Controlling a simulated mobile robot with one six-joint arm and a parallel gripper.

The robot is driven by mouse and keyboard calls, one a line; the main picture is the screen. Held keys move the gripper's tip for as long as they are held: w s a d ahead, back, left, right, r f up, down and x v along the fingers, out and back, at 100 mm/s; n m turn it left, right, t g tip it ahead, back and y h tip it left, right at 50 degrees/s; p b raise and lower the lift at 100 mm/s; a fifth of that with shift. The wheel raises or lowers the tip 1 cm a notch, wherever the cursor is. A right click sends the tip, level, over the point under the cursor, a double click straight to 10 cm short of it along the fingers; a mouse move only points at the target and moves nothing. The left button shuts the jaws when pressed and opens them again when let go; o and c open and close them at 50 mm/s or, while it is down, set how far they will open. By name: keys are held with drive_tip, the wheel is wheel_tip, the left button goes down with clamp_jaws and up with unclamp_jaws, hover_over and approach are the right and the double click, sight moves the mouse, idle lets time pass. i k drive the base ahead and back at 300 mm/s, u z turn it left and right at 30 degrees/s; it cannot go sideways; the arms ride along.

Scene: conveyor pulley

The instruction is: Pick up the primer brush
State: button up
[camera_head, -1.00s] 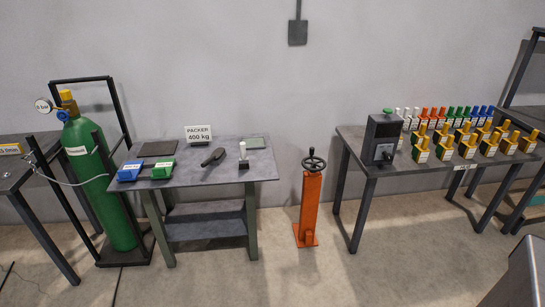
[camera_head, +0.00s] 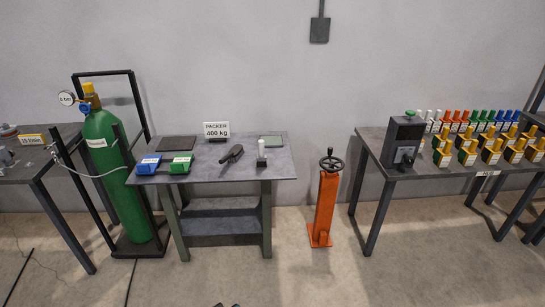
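No thing in view is labelled as the primer brush, and I cannot tell for certain which one it is. On the middle workbench (camera_head: 215,177) lies a dark handled tool (camera_head: 232,154), flat and slanted. To its right stands a small upright white piece on a dark base (camera_head: 261,152), with a pale block under it; it could be a brush or a bottle. Both are free on the bench top with nothing touching them from above.
Blue (camera_head: 149,164) and green (camera_head: 181,163) bins sit at the bench's left. A green gas cylinder (camera_head: 103,170) stands left of it. An orange post with handwheel (camera_head: 325,205) stands right, before another table (camera_head: 372,140) with coloured parts. The floor in front is mostly clear.

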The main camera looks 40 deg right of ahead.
sight(261, 157)
drive_tip(key=u, duration=0.3)
drive_tip(key=i, duration=1)
drive_tip(key=z, duration=0.3)
